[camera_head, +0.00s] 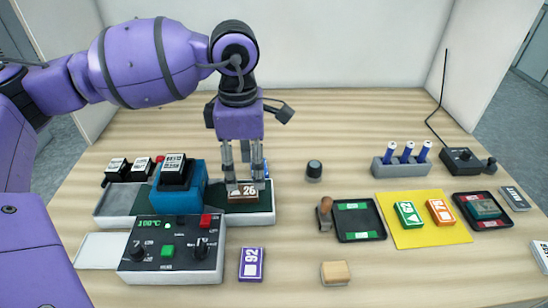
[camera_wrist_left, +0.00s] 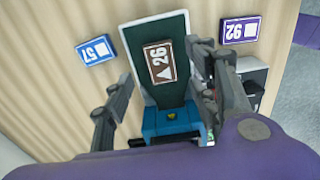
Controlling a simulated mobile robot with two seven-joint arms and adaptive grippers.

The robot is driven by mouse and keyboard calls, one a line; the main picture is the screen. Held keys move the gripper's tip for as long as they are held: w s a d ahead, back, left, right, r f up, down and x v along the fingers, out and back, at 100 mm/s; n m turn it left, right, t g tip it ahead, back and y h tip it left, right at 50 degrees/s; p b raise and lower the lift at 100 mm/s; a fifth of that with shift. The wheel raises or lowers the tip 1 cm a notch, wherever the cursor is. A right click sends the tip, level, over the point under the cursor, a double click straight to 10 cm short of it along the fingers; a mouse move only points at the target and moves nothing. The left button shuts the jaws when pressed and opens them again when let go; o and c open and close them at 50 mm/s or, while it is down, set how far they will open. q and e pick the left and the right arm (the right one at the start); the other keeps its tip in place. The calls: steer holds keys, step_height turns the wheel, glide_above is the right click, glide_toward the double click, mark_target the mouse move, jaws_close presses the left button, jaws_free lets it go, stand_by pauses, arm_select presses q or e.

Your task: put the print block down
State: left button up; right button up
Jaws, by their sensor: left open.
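The brown print block marked 26 (camera_head: 249,191) lies flat on the dark green bed (camera_head: 264,202) of the laminating machine, to the right of its blue roller housing (camera_head: 183,198). In the left wrist view the block (camera_wrist_left: 159,62) sits in the middle of the bed, clear of the housing (camera_wrist_left: 172,125). My left gripper (camera_head: 244,180) is just above the block, pointing down. Its fingers stand wide apart in the left wrist view (camera_wrist_left: 168,90), with nothing held between them. My right gripper is not in view.
A purple block marked 92 (camera_head: 251,264) and a control box (camera_head: 171,250) are in front. A blue block (camera_wrist_left: 96,50) lies behind the bed. Green (camera_head: 408,214) and orange (camera_head: 440,211) blocks lie on a yellow mat (camera_head: 429,236). A black knob (camera_head: 314,170) stands right of the machine.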

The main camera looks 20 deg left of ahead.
arm_select(q)
step_height(320, 180, up, 6)
steer(key=shift+f, duration=0.15)
stand_by(0.4)
